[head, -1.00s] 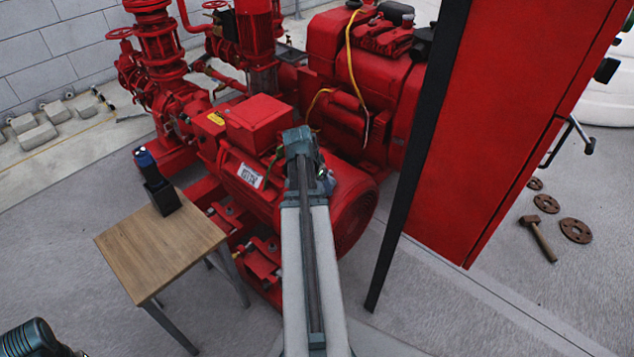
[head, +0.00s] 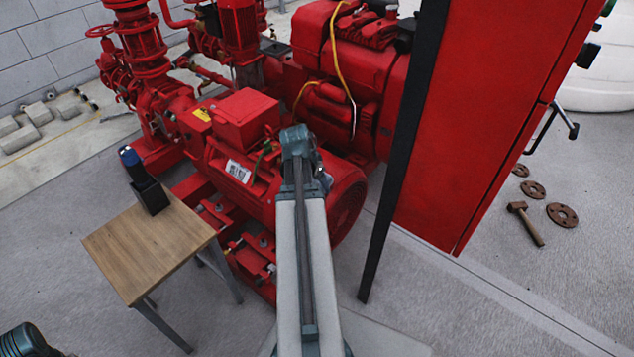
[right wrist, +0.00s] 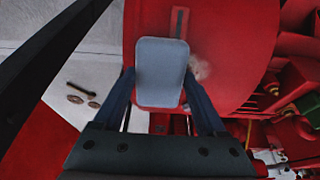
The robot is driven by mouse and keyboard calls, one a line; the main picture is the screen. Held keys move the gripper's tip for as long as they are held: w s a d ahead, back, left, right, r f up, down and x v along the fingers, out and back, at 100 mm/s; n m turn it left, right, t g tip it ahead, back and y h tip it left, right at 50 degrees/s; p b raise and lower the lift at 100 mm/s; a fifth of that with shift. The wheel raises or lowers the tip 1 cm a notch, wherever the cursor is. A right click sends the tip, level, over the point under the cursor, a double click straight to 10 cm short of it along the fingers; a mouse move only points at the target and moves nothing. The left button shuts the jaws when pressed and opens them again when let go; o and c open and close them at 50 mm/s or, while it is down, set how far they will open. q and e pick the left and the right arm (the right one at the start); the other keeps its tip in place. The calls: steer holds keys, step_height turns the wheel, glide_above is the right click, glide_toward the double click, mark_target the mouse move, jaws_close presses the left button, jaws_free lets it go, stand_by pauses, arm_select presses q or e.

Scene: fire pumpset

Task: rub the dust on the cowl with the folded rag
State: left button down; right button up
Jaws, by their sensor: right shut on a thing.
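The red cowl (head: 347,200) is the rounded end of the motor in the head view. It fills the upper middle of the right wrist view (right wrist: 240,35). A pale dust patch (right wrist: 201,68) shows on it, just right of the rag. The folded rag (right wrist: 161,72) is a flat grey-blue pad between the fingers of my right gripper (right wrist: 158,92), which is shut on it. The rag lies over the cowl in this view; I cannot tell whether it touches. In the head view my right arm hides most of the gripper and rag. My left gripper is out of view.
A wooden table (head: 150,250) with a dark holder (head: 151,195) stands at left. A tall red cabinet (head: 480,120) with a black edge post (head: 405,150) stands close right of the cowl. A hammer (head: 525,222) and rusty flanges (head: 562,214) lie on the floor at right.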

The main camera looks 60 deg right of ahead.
steer(key=shift+w+d, duration=0.25)
steer(key=shift+w, duration=0.6)
steer(key=shift+w+d, duration=0.2)
steer(key=shift+w, duration=0.6)
steer(key=shift+w, duration=0.15)
steer(key=shift+w+d, duration=0.2)
steer(key=shift+w, duration=0.7)
steer(key=shift+w+d, duration=0.2)
steer(key=shift+w, duration=0.65)
steer(key=p+v, duration=0.5)
steer(key=v, duration=0.1)
steer(key=shift+p, duration=0.35)
steer(key=shift+s, duration=0.1)
